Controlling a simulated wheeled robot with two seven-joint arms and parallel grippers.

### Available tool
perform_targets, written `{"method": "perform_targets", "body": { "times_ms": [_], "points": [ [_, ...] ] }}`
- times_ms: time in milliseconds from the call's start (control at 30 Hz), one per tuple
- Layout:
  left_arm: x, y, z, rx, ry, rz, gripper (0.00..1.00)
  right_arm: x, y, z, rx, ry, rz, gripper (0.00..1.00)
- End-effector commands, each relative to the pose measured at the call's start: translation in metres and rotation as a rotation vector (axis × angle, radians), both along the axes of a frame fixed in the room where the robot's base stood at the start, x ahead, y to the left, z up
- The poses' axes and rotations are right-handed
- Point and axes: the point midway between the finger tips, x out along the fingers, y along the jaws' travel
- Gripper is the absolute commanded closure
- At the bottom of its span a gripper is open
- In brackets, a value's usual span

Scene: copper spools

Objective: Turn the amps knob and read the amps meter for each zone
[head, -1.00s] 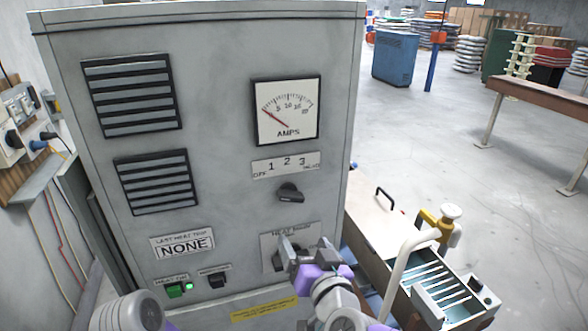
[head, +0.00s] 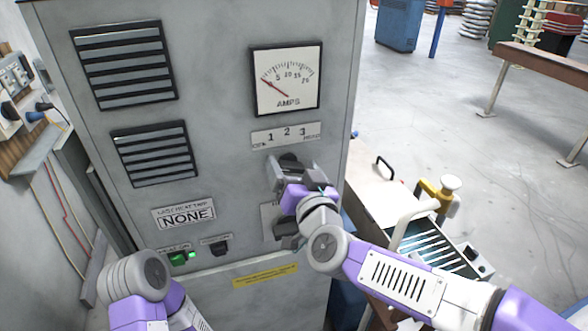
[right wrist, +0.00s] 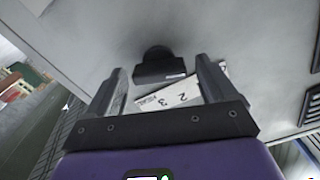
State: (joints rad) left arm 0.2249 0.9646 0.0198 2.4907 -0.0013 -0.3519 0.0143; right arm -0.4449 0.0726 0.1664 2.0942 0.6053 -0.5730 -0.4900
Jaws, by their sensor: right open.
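The amps meter (head: 286,80) is a white dial on the grey cabinet; its red needle points to the low left end of the scale. Below it is the label plate (head: 286,135) with 1, 2, 3. The black amps knob (head: 289,160) is under the plate, partly covered by my right gripper (head: 286,172). In the right wrist view the knob (right wrist: 158,68) sits ahead, between the two open fingers (right wrist: 162,85), with the plate (right wrist: 182,96) behind them. Contact cannot be told. My left arm is at the bottom left; its gripper is not visible.
A lower switch (head: 286,228) is partly hidden behind my right arm. A NONE sign (head: 186,214) and a green lit switch (head: 178,257) are at lower left.

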Motion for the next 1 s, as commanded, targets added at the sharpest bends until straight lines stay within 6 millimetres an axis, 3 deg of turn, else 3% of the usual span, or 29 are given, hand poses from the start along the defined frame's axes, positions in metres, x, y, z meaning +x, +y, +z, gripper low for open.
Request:
{"method": "perform_targets", "body": {
  "times_ms": [167,500,1000],
  "points": [
    [0.0,0.0,0.0,0.0,0.0,0.0,0.57,0.0,0.0,0.0,0.0,0.0,0.0,0.15],
    [0.0,0.0,0.0,0.0,0.0,0.0,0.57,0.0,0.0,0.0,0.0,0.0,0.0,0.67],
    [0.0,0.0,-0.012,0.0,0.0,0.0,0.57,0.0,-0.001,-0.002,0.154,0.05,0.0,0.67]
  ]
}}
